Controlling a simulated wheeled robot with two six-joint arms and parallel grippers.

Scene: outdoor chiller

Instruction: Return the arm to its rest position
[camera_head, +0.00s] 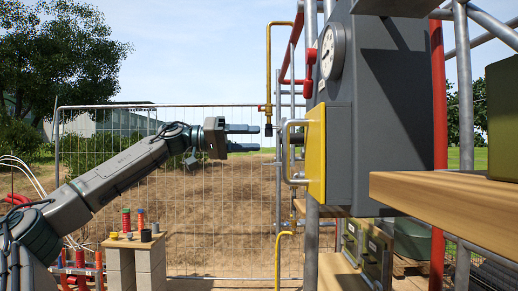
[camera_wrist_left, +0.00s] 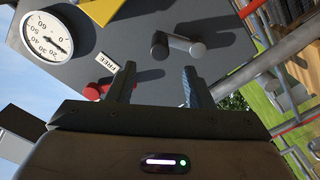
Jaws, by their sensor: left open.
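My left arm (camera_head: 125,172) reaches in from the left, raised over the ground. Its gripper (camera_head: 256,138) is open and empty, its fingers pointing right towards the grey cabinet (camera_head: 385,110). In the left wrist view the two fingers of the gripper (camera_wrist_left: 158,85) stand apart in front of the cabinet's grey face, with nothing between them. A grey cylindrical handle (camera_wrist_left: 180,46) shows just beyond the fingertips; whether they touch it I cannot tell. My right gripper is not in view.
The cabinet carries a round gauge (camera_head: 333,50), a red lever (camera_head: 311,65) and a yellow panel (camera_head: 316,150) with a metal handle. A "FREE" label (camera_wrist_left: 107,62) shows. A block stand (camera_head: 135,262) with small coloured parts is below the arm. A wooden plank (camera_head: 450,205) juts in right.

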